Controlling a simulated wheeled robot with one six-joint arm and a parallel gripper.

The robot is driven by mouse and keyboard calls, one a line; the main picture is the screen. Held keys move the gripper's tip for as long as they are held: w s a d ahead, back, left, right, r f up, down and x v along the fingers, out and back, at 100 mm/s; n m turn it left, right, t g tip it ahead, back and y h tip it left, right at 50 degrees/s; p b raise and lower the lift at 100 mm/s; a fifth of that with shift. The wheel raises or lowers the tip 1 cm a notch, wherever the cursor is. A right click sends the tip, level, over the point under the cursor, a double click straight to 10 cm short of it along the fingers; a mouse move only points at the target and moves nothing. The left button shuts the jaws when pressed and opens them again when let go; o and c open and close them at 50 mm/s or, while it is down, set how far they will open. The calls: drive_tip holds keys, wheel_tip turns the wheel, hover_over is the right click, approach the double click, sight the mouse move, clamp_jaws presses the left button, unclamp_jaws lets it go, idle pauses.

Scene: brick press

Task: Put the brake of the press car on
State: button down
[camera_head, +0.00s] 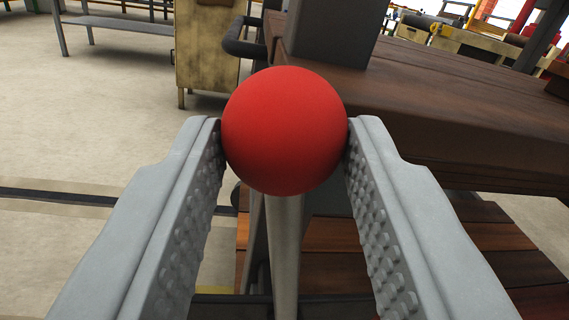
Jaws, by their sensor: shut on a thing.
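The brake lever of the press car ends in a round red knob (285,130) on a straight grey rod (285,250). The rod runs down from the knob to the lower edge of the picture, and its foot is out of sight. My gripper (285,142) is shut on the red knob, with one grey studded finger touching each side of it. The car's brown wooden deck (460,100) lies behind and to the right of the knob.
A lower wooden step (490,240) shows at the right. A dark bent handle (243,38) and a grey post (325,30) stand behind the knob. A worn cabinet (203,60) stands further back. The floor at the left (90,130) is clear.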

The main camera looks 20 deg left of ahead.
drive_tip(key=shift+s+a+f+n, duration=0.3)
drive_tip(key=shift+s+a+n, duration=0.15)
drive_tip(key=shift+a+n, duration=0.25)
drive_tip(key=shift+s+a+f+n, duration=0.3)
drive_tip(key=shift+s+a+n, duration=0.15)
drive_tip(key=shift+a, duration=0.35)
drive_tip(key=c, duration=0.9)
unclamp_jaws()
drive_tip(key=shift+a, duration=0.15)
drive_tip(key=v, duration=1.7)
drive_tip(key=shift+s+d+f, duration=0.15)
drive_tip(key=shift+d+f, duration=0.1)
